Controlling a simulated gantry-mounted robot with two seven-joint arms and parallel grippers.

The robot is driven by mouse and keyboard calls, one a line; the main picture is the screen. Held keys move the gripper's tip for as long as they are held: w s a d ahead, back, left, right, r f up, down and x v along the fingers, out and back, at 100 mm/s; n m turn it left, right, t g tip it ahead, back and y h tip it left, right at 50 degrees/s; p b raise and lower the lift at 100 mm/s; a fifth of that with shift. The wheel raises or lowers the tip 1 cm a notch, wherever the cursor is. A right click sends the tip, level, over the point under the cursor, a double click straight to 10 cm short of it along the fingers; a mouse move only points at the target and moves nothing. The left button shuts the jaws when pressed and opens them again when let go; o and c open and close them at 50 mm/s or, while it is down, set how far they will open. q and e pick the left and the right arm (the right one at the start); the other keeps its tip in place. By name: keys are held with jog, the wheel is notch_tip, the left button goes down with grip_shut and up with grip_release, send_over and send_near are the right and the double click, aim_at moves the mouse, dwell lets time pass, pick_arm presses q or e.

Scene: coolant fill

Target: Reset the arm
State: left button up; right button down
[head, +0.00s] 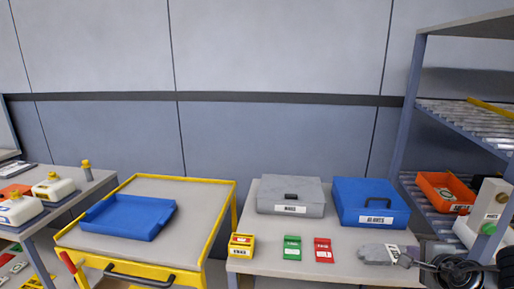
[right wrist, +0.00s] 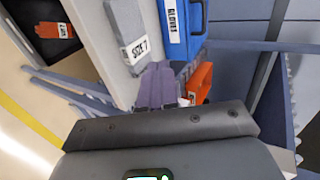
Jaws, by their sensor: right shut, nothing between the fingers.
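My right gripper (head: 406,261) is at the lower right of the head view, close to the front right corner of the table. In the right wrist view its two fingers (right wrist: 157,70) lie side by side, shut with nothing between them. A grey item labelled SIZE 7 (right wrist: 125,25) is just beyond the fingertips; it also shows at the table's right end in the head view (head: 376,254). Whether the fingers touch it, I cannot tell. My left gripper is not in view.
A blue case labelled GLOVES (head: 370,204) and a grey case (head: 290,197) stand on the table. Yellow, green (head: 292,248) and red (head: 323,250) tagged items lie in front. A shelf rack with an orange bin (head: 440,191) stands right. A yellow cart carries a blue tray (head: 127,219).

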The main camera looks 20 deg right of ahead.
jog(key=s+a+f+m+g+y+p, duration=0.1)
jog(key=s+a+f+m+y+p, duration=0.15)
jog(key=a+f, duration=0.7)
jog(key=s+a+f+m+g+y+p, duration=0.1)
jog(key=s+a+f+m+g+y, duration=0.2)
jog(key=a+f, duration=0.65)
jog(key=s+a+f+m+y+p, duration=0.15)
jog(key=s+a+m, duration=0.25)
jog(key=a+m, duration=0.45)
jog(key=s+a+f+m+p, duration=0.2)
jog(key=s+a+m, duration=0.3)
jog(key=m, duration=0.7)
jog(key=s+d+m+g+h, duration=0.15)
jog(key=s+m+g, duration=0.3)
jog(key=m, duration=1.65)
pick_arm(q)
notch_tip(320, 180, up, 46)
jog(key=p, duration=3.8)
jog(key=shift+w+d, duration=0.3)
pick_arm(e)
notch_tip(320, 180, up, 38)
jog(key=t, duration=0.1)
jog(key=shift+s, duration=0.35)
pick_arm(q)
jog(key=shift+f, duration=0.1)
